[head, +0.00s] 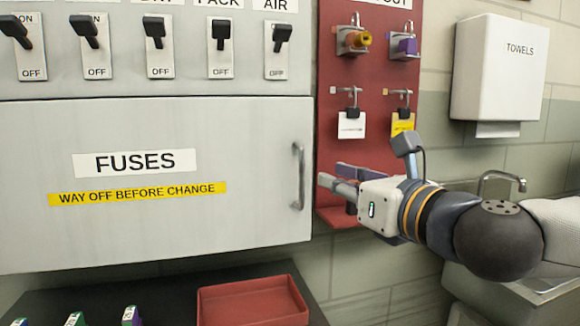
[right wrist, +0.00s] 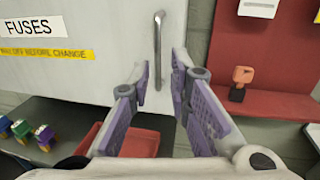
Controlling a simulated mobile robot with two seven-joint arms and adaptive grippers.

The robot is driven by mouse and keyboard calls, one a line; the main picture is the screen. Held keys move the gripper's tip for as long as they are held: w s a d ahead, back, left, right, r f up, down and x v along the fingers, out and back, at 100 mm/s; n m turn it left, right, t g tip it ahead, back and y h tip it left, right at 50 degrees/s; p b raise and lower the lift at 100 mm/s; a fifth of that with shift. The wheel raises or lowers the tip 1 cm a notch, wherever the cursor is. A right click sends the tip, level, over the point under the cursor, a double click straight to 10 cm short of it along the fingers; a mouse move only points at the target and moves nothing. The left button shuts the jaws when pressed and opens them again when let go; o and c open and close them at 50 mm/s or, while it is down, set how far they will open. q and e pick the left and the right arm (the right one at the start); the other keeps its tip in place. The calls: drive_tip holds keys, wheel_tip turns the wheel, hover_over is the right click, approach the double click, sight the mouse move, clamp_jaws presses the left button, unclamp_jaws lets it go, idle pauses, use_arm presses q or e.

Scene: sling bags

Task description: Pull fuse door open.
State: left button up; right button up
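The fuse door (head: 150,230) is a wide grey panel with a "FUSES" label and a yellow strip, and it looks closed. Its vertical metal handle (head: 299,176) is at the right edge. My right gripper (head: 326,182) is to the right of the handle in the head view, in front of the red board. In the right wrist view its purple-padded fingers (right wrist: 160,85) are spread apart, with the handle (right wrist: 159,50) beyond and between their tips. My left gripper is not in view.
Several black switches (head: 160,35) sit above the door. The red lockout board (head: 340,90) with hanging tags is on the right. Below are a red tray (head: 250,305) and several coloured fuses (head: 130,316). A towel dispenser (head: 498,75) and a sink with a tap (head: 500,180) are farther right.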

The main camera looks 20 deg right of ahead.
sight(303, 167)
drive_tip(key=x, duration=0.5)
drive_tip(key=b+x, duration=0.1)
drive_tip(key=x, duration=0.3)
drive_tip(key=shift+w+a+f, duration=0.1)
drive_tip(key=shift+w+a, duration=0.3)
drive_tip(key=shift+w, duration=0.4)
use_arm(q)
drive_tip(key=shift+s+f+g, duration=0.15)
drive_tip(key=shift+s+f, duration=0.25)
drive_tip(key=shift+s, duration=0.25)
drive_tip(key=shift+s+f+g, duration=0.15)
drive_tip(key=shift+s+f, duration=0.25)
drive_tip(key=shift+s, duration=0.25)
use_arm(e)
clamp_jaws()
